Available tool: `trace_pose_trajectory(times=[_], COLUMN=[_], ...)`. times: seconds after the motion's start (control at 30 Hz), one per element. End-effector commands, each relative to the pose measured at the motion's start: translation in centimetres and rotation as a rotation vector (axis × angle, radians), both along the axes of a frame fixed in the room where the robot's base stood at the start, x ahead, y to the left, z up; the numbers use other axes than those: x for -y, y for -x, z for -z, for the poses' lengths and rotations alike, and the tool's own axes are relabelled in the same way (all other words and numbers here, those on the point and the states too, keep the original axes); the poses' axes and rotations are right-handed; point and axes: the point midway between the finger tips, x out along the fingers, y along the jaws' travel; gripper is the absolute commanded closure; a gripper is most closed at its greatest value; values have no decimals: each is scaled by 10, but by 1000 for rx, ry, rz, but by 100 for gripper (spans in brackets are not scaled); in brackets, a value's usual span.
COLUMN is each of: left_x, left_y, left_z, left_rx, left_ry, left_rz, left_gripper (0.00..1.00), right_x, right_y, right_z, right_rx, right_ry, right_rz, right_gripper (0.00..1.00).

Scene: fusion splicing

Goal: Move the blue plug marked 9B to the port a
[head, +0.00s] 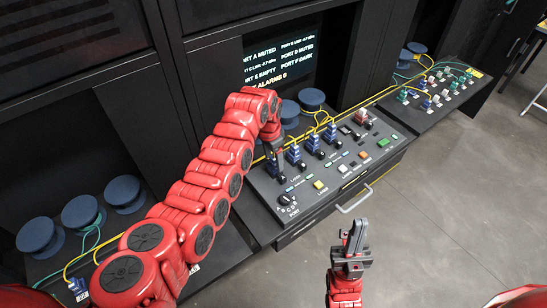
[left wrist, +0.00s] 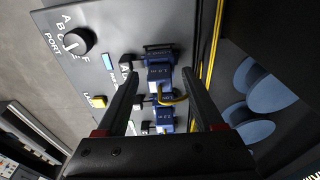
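My left gripper (head: 277,168) reaches down over the near-left end of the sloped port panel (head: 262,180). In the left wrist view its two fingers (left wrist: 163,76) are open, one on each side of a row of blue plugs. The nearest blue plug (left wrist: 160,72) has a yellow cable and sits between the fingertips; I cannot tell if they touch it. More blue plugs (head: 294,154) stand in the row in the head view. No label reads clearly as 9B. A letter A marks a dark block (left wrist: 125,68) beside the row. My right gripper (head: 354,236) hangs away from the panel, apparently empty; its finger gap is unclear.
A dial marked PORT (left wrist: 77,41) and a yellow button (head: 320,185) are on the panel. A screen (head: 282,58) lists port states behind it. Blue spools (head: 311,98) and yellow cables run along the back. A second panel (head: 440,92) stands right. Floor in front is clear.

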Motion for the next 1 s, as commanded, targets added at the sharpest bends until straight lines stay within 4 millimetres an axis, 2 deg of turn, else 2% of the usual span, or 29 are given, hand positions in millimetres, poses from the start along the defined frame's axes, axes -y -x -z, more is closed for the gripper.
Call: trace_pose_trajectory(times=[0.23, 0.37, 0.5, 0.6, 0.77, 1.0], left_x=[0, -1, -4, -6, -11, -15], left_y=[0, -1, 1, 1, 5, 8], left_z=[-1, -8, -29, -54, -92, -131], left_rx=[0, 3, 6, 10, 6, 5], left_ry=[0, 1, 2, 2, -1, -4], left_rz=[0, 0, -1, -2, -2, -1], left_gripper=[31, 31, 31, 31, 31, 31], right_x=[0, 0, 0, 0, 0, 0], right_y=[0, 0, 0, 0, 0, 0], right_z=[1, 7, 18, 30, 37, 45], right_rx=[0, 0, 0, 0, 0, 0], right_ry=[0, 0, 0, 0, 0, 0], right_rz=[0, 0, 0, 0, 0, 0], right_gripper=[100, 100, 100, 100, 100, 100])
